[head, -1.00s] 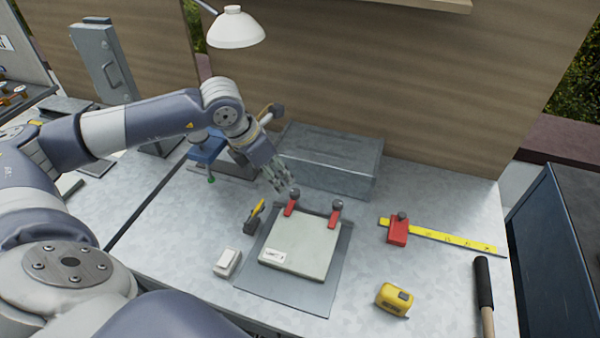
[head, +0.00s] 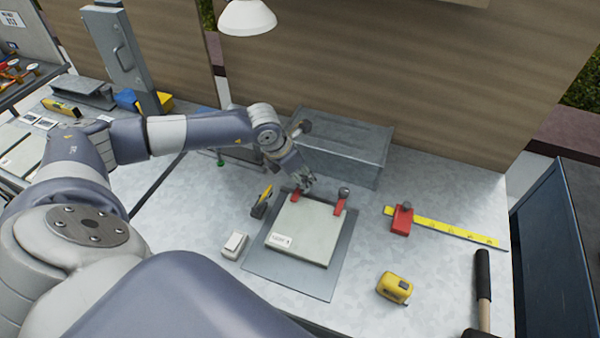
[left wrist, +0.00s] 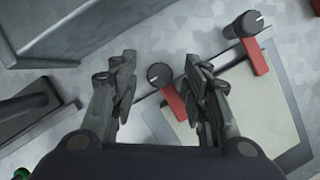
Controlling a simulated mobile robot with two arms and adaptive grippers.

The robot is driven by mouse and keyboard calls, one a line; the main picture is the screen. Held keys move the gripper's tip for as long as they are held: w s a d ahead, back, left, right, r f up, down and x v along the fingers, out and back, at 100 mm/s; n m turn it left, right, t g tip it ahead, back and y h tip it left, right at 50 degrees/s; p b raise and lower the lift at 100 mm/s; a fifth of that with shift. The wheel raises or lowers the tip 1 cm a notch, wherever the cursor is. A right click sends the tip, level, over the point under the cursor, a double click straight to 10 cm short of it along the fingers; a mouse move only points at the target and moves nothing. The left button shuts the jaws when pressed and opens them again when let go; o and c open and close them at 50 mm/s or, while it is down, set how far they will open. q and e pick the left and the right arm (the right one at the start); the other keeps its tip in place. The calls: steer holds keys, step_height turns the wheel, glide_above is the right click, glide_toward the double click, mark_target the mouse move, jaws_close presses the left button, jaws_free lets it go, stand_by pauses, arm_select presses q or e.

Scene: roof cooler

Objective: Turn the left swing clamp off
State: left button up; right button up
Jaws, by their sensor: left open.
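Two red swing clamps with dark knobs sit at the back edge of a pale plate (head: 300,232) on a grey base sheet (head: 262,262). The left swing clamp (head: 295,196) is partly hidden by my left gripper (head: 307,186) in the head view. In the left wrist view, its dark knob (left wrist: 159,75) and red arm (left wrist: 178,102) show between the open fingers of my left gripper (left wrist: 160,88), nearer the right finger. I cannot tell whether a finger touches it. The right swing clamp (head: 341,201) stands apart, and its knob (left wrist: 243,24) also shows upper right in the left wrist view. My right gripper is not in view.
A grey metal box (head: 343,148) stands behind the plate. A yellow-black tool (head: 262,202) and a small white block (head: 235,246) lie to its left. A yellow tape measure (head: 394,287), a red-and-yellow rule (head: 450,232) and a hammer (head: 483,280) lie to the right.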

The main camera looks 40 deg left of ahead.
arm_select(q)
jaws_close()
steer(key=m+b, duration=0.2)
steer(key=b, duration=0.1)
steer(key=shift+w+a+f+m+h, duration=0.1)
steer(key=shift+w+f+m+h, duration=0.05)
steer(key=shift+f+m+h, duration=0.2)
steer(key=m+g+h+b, duration=0.1)
steer(key=m+b, duration=0.1)
steer(key=m+g+b, duration=0.1)
steer(key=m+b, duration=0.2)
steer(key=shift+w+r+h, duration=0.1)
steer(key=shift+r+h, duration=0.05)
steer(key=shift+h, duration=0.2)
steer(key=m+g+b, duration=0.1)
steer(key=m+b, duration=0.1)
steer(key=m+g+b, duration=0.1)
steer(key=m+b, duration=0.1)
steer(key=m, duration=0.1)
steer(key=shift+w+a+r+m+h, duration=0.1)
steer(key=shift+w+m+h, duration=0.1)
steer(key=shift+m+h, duration=0.1)
steer(key=m+g+b, duration=0.1)
steer(key=m, duration=0.2)
steer(key=shift+m+g+b, duration=0.25)
steer(key=shift+g+b, duration=0.05)
steer(key=shift+b, duration=0.1)
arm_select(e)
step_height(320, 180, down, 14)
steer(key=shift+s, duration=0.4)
